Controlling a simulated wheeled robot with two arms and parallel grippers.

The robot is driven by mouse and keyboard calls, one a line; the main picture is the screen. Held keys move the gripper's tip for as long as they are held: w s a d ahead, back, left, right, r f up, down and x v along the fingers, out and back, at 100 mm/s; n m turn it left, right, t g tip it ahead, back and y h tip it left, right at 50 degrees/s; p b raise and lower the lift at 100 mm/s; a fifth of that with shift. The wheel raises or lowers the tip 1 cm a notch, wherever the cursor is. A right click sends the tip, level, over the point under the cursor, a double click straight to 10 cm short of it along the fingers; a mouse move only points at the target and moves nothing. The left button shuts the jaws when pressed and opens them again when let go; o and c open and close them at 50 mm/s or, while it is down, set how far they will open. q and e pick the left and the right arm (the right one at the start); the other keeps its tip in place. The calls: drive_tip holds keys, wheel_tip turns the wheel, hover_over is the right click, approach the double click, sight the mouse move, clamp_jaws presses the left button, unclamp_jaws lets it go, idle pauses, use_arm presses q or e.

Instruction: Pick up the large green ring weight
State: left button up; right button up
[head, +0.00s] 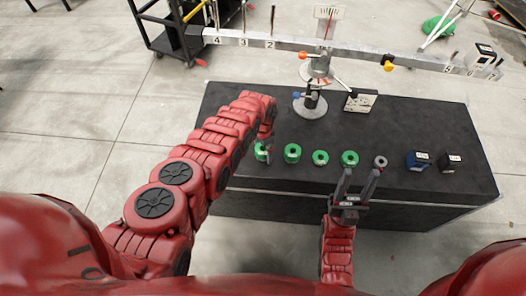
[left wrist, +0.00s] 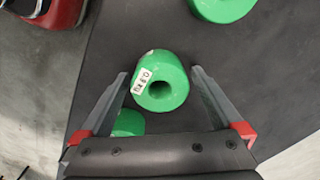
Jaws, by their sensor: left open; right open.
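Several green ring weights stand in a row on the black table (head: 420,115), among them ones at the left end (head: 261,152), beside it (head: 292,153) and further right (head: 349,158). My left gripper (head: 267,142) is over the left end of the row, its fingers mostly hidden by the arm. In the left wrist view the open left gripper (left wrist: 158,73) has one finger on each side of a green ring weight (left wrist: 162,85) with a white label. Contact cannot be told. My right gripper (head: 361,172) is open and empty at the table's front, before the row.
A grey ring (head: 380,161), a blue box (head: 417,161) and a black box (head: 451,162) continue the row rightward. A balance with a long numbered beam (head: 285,43) stands behind. Other green weights are close by in the wrist view, above (left wrist: 222,8) and below left (left wrist: 129,122).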

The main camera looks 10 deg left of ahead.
use_arm(q)
drive_tip(key=shift+f, duration=0.1)
clamp_jaws()
idle(0.5)
